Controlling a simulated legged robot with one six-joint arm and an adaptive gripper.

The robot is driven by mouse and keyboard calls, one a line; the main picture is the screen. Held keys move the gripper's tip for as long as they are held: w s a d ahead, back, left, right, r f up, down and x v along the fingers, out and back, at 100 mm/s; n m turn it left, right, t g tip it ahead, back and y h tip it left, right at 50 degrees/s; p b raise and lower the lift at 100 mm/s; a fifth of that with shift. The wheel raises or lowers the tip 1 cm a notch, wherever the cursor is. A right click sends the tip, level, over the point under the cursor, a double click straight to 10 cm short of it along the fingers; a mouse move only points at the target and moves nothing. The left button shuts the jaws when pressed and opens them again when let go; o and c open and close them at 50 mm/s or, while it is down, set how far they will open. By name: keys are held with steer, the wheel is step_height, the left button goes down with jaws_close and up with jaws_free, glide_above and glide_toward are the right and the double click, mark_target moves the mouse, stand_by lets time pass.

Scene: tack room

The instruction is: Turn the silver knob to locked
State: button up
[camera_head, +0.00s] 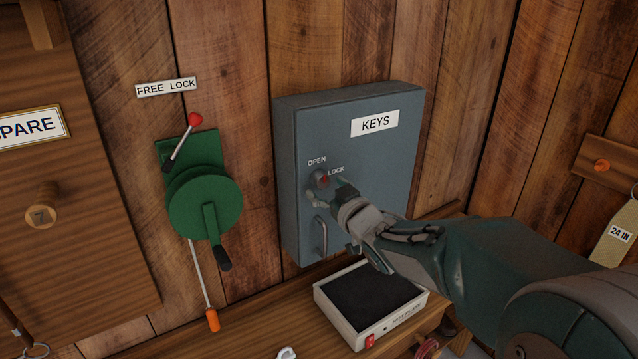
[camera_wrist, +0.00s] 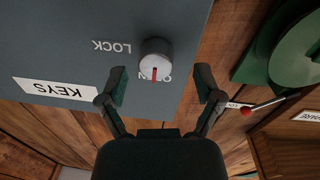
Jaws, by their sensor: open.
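The silver knob (camera_head: 320,178) is on the front of the grey-blue key cabinet (camera_head: 297,150), between the OPEN and LOCK labels. In the wrist view, which is upside down, the knob (camera_wrist: 156,58) has a red mark pointing toward the OPEN label (camera_wrist: 156,79), which it partly hides. The LOCK label (camera_wrist: 111,47) is clear to its left. My gripper (camera_head: 328,194) is in front of the knob. In the wrist view my gripper (camera_wrist: 160,80) is open, one finger to either side of the knob with gaps showing. I cannot tell how far the fingertips are from the cabinet.
A cabinet handle (camera_head: 320,236) is just below the knob. A black-topped box (camera_head: 368,300) stands on the shelf beneath. A green crank unit (camera_head: 205,200) with a red-tipped lever (camera_head: 183,142) is on the wall at left.

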steer(key=shift+w+d, duration=0.15)
steer(key=shift+w, duration=0.9)
steer(key=shift+a, duration=0.95)
steer(key=c, duration=1)
steer(key=shift+d, duration=0.4)
steer(key=shift+c, duration=0.8)
steer(key=shift+d, duration=0.15)
